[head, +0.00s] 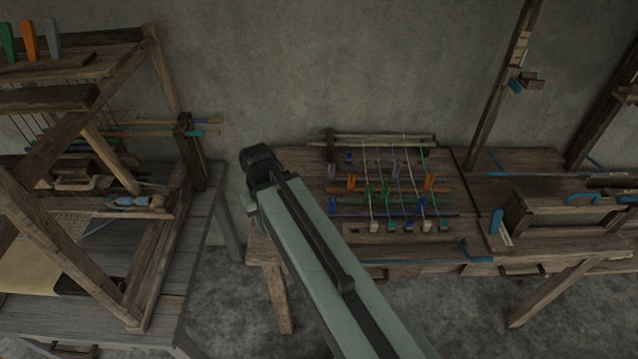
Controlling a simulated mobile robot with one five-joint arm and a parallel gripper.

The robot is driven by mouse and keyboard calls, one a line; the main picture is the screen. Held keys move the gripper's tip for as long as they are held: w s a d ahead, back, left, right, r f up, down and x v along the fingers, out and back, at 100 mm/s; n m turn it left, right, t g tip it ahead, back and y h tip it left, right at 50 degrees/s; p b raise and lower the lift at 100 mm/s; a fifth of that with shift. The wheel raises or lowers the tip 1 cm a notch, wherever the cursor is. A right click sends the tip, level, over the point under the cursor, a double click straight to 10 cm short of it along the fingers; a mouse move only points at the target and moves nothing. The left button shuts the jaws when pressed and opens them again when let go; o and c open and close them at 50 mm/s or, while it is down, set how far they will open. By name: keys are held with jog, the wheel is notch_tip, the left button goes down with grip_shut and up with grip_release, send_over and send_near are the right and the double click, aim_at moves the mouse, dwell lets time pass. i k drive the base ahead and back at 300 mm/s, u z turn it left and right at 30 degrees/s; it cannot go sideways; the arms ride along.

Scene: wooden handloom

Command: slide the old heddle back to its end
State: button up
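The handloom (160,75) stands at the left. Thin rods stick out of its right side through a dark wooden post. The upper rod (203,121) has an orange and purple end, and the lower rod (203,133) has a teal end. They look like heddle rods, but I cannot tell which is the old heddle. My arm crosses the middle of the view, its dark joint near the bench's left edge. My gripper does not show; the arm's own link may hide it.
A wooden bench (290,245) at the centre right holds several coloured pegs, cords with small weights (409,227) and rods. A wooden box with blue handles (560,212) stands at the right. A floor gap (225,290) separates loom and bench. A wall stands behind.

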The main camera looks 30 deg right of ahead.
aim_at(351, 182)
jog(key=u, duration=2.2)
jog(key=k, duration=0.9)
jog(key=z, duration=0.85)
jog(key=i, duration=1)
